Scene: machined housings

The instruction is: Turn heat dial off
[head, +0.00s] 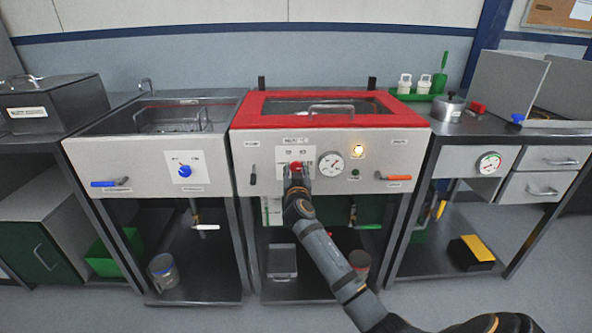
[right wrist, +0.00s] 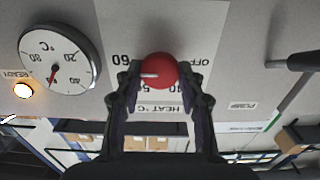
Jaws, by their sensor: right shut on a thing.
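The heat dial (right wrist: 160,71) is a red round knob with a white pointer line, on a white label marked HEAT °C, OFF and 60. In the right wrist view, which shows the panel upside down, the pointer line lies toward the left, on the 60 side. In the head view the red dial (head: 296,165) shows just above my right gripper (head: 296,172) on the middle unit's front panel. My right gripper is shut on the dial, with a finger on each side of it in the right wrist view (right wrist: 160,80). My left gripper is not in view.
Right of the dial are a temperature gauge (head: 331,164), a lit lamp (head: 358,150) marked READY and an orange-handled lever (head: 394,177). A dark lever (head: 253,174) is to its left. The left unit has a blue knob (head: 185,171).

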